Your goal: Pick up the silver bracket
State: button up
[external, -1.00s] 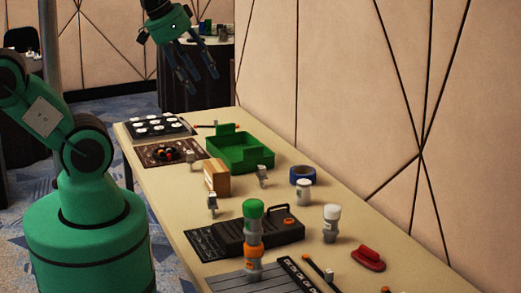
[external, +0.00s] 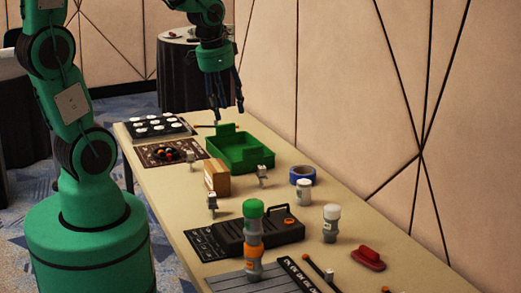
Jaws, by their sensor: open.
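My gripper (external: 228,110) is open and empty, pointing down above the far part of the table, over the back of the green tray. Its fingers are apart and touch nothing that I can see. Three small silver pieces look like brackets. One silver bracket (external: 262,174) stands right of the cardboard box, one (external: 212,202) stands in front of the box, and one (external: 191,161) is by the dark game board. They are too small to tell apart clearly. All are nearer the camera than my gripper.
The green tray (external: 262,160) and cardboard box (external: 217,180) stand mid-table. A wall runs along the right.

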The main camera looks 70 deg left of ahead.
jog(key=w+a+f+g, duration=0.1)
jog(key=w+a+f, duration=0.1)
jog(key=a+f, duration=0.65)
jog(key=m+g, duration=0.1)
send_over(212, 194)
notch_tip(212, 194, down, 13)
jog(key=shift+a+h+b, duration=0.2)
jog(key=shift+h+b, duration=0.15)
jog(key=shift+h, duration=0.05)
jog(key=shift+f+b, duration=0.85)
jog(key=shift+f, duration=3.45)
jog(key=shift+f, duration=0.1)
jog(key=shift+d+f+b, duration=0.1)
jog(key=shift+f+b, duration=0.7)
jog(key=shift+f, duration=1.7)
grip_shut()
